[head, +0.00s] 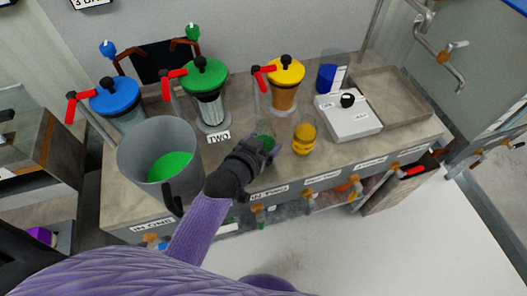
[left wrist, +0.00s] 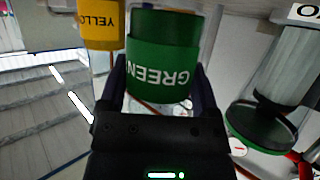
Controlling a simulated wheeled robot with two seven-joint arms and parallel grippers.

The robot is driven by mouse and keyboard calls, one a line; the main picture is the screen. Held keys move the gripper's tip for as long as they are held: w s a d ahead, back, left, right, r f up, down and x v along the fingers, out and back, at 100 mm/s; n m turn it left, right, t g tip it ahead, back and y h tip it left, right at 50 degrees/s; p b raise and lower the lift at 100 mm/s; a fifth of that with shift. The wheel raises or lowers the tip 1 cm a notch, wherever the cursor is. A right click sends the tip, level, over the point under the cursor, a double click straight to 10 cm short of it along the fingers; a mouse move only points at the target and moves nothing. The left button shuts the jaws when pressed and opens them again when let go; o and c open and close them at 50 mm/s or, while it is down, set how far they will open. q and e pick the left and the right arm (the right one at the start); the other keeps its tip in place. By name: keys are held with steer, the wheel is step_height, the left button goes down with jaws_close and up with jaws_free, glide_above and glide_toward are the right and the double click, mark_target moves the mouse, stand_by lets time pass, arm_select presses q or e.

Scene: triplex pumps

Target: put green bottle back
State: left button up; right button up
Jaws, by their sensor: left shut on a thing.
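The green bottle (head: 264,128) is a small clear container with green contents, on or just above the front middle of the bench. In the left wrist view the bottle (left wrist: 163,50) shows a green band reading "GREEN", upside down in the picture. My left gripper (head: 266,145) reaches in from the front and is shut on it, with one finger on each side. The gripper hides part of the bottle in the head view, so I cannot tell whether its base touches the bench. My right gripper is not in view.
The yellow bottle (head: 304,138) stands close to the right. A grey jug (head: 150,140) with green liquid stands left. Pumps with blue (head: 115,96), green (head: 204,75) and yellow (head: 286,70) lids line the back. A white scale (head: 350,118) and blue bottle (head: 328,76) are further right.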

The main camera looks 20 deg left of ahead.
arm_select(q)
step_height(320, 180, down, 2)
steer(key=shift+f+b, duration=0.15)
steer(key=shift+b, duration=0.25)
steer(key=o, duration=1.3)
steer(key=shift+c, duration=0.2)
steer(key=shift+r+p, duration=0.25)
steer(key=shift+p, duration=0.05)
steer(key=p+v, duration=0.4)
steer(key=v, duration=0.8)
steer(key=shift+f, duration=0.1)
